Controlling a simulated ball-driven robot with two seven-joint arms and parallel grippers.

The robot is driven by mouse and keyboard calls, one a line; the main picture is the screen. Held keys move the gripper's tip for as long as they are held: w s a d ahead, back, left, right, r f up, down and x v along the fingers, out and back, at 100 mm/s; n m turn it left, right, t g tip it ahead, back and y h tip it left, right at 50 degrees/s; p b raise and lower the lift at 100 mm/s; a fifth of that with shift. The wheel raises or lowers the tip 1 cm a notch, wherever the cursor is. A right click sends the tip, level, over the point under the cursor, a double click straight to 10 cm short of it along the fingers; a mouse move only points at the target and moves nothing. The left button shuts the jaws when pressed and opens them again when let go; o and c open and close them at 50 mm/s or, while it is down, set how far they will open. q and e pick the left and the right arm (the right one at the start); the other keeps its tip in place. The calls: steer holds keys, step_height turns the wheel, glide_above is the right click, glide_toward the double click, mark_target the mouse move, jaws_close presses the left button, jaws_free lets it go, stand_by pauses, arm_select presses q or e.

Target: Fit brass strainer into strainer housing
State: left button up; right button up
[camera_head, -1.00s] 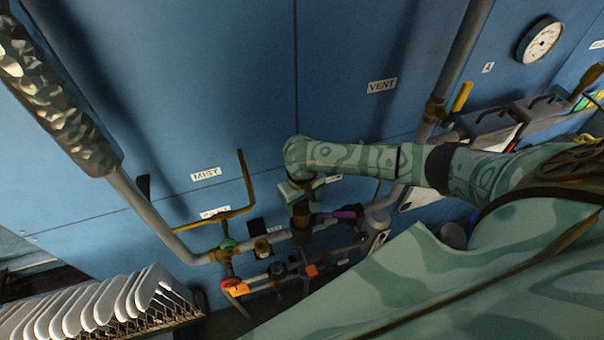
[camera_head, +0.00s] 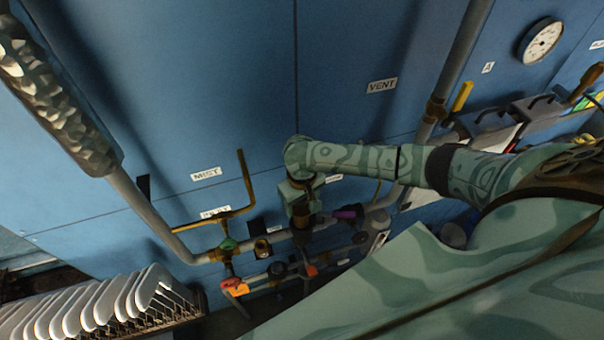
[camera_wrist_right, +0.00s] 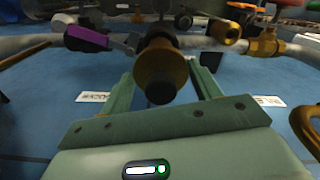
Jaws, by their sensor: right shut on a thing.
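My right gripper (camera_head: 303,212) is at the pipework on the blue wall, pointing down in the head view. In the right wrist view its two green fingers (camera_wrist_right: 165,88) stand on either side of a brass, flared piece with a dark round end, which I take for the brass strainer (camera_wrist_right: 160,66). The gripper is shut on it. The strainer's far end overlaps the grey pipe, so I cannot tell whether it touches or enters anything. A short fitting with a brass rim (camera_head: 262,248), possibly the strainer housing, sits left of the gripper; a similar fitting shows in the wrist view (camera_wrist_right: 226,32). My left gripper is out of view.
A purple-handled valve (camera_head: 348,212) is just right of the gripper. A brass valve (camera_head: 228,245) and an orange-red handle (camera_head: 234,287) are to the left. A bent brass rod (camera_head: 246,180) rises nearby. White sock boards (camera_head: 100,305) stand lower left.

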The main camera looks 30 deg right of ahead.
steer(key=shift+f+b, duration=1.7)
steer(key=shift+f, duration=2.15)
steer(key=o, duration=1.6)
step_height(320, 180, up, 16)
steer(key=p, duration=0.3)
steer(key=shift+r, duration=0.15)
steer(key=shift+a, duration=0.1)
